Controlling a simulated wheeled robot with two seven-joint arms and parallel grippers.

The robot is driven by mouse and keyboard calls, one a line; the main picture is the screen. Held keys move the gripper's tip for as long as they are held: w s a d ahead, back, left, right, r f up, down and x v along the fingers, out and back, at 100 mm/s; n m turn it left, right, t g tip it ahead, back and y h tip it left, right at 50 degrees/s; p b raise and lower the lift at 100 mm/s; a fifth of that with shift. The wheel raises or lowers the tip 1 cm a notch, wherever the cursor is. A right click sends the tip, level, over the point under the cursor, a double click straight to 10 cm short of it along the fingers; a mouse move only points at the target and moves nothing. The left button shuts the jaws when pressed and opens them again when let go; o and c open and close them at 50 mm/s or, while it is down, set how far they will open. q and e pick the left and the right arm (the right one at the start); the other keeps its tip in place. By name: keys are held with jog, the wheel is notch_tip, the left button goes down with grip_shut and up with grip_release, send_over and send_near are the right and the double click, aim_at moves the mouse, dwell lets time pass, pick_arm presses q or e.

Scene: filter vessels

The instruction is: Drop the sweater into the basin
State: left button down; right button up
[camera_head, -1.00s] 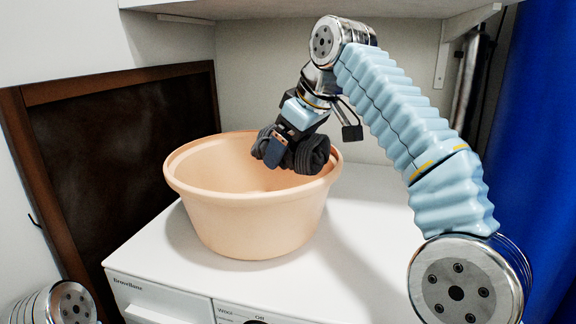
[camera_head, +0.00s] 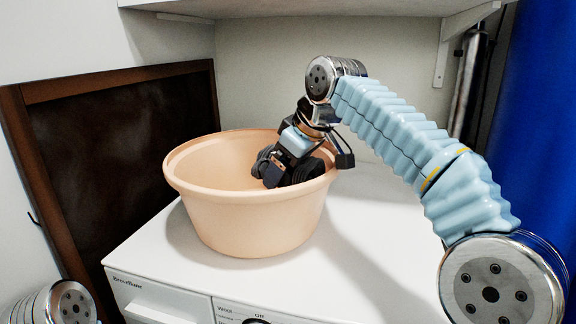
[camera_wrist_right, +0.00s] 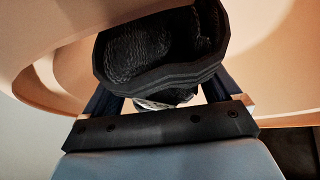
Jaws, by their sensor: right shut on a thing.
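The basin (camera_head: 250,222) is a round peach tub standing on a white washing machine in the head view. The sweater (camera_head: 308,170) is a dark grey bundle, and it is inside the basin's opening, low near the right rim. My right gripper (camera_head: 270,172) is shut on the sweater and reaches down into the basin. In the right wrist view the ribbed sweater (camera_wrist_right: 160,50) fills the space between the fingers, with the basin wall (camera_wrist_right: 60,55) around it. Whether the sweater touches the basin's floor is hidden. My left gripper is out of view.
The white washing machine top (camera_head: 355,235) is clear to the right of the basin. A dark framed panel (camera_head: 120,140) stands behind on the left. A shelf (camera_head: 310,8) hangs above, and a blue curtain (camera_head: 535,150) is at the right.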

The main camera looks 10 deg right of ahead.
jog(key=shift+f, duration=0.4)
jog(key=o, duration=1)
jog(key=shift+r, duration=0.15)
jog(key=v, duration=0.8)
jog(key=shift+w+r, duration=0.1)
jog(key=shift+r, duration=0.15)
